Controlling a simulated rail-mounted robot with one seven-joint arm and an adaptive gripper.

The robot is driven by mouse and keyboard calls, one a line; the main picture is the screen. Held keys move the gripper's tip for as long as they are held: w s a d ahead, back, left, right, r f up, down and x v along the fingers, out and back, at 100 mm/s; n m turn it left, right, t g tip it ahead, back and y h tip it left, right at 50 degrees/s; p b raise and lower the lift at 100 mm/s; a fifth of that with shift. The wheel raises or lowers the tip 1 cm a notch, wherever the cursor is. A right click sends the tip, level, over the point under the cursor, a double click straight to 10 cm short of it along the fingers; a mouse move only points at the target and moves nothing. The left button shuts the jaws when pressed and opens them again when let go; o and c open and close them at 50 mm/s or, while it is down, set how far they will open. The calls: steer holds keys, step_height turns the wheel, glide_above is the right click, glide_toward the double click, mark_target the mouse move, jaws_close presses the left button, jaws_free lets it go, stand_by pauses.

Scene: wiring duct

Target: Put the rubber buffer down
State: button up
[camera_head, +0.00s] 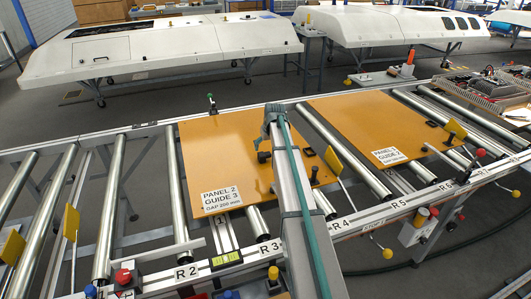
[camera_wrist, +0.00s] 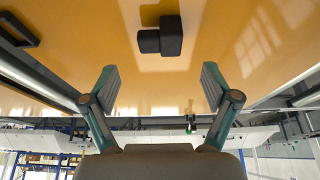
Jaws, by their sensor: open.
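The rubber buffer (camera_wrist: 162,38) is a small black piece with a blocky head and a shorter round part. It lies on the orange panel (camera_wrist: 210,85), at the top middle of the wrist view. In the head view a dark piece (camera_head: 264,156) beside my arm looks like it, on the panel marked PANEL 2 GUIDE 3 (camera_head: 215,150). My gripper (camera_wrist: 160,85) is open, with clear space between its teal fingers and nothing held. The buffer is apart from both fingertips. In the head view my gripper (camera_head: 270,118) is partly hidden by my arm.
A second orange panel (camera_head: 360,115) lies to the right on the steel rollers (camera_head: 340,150). Yellow paddles (camera_head: 325,148) and a black slot frame (camera_head: 308,151) are close to my arm. A green-topped post (camera_head: 211,98) stands at the back edge. The panel's left half is clear.

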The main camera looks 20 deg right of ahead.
steer(key=v, duration=0.5)
steer(key=shift+s+r+b, duration=0.1)
steer(key=shift+r+b, duration=0.2)
steer(key=shift+r, duration=0.05)
steer(key=shift+d, duration=0.1)
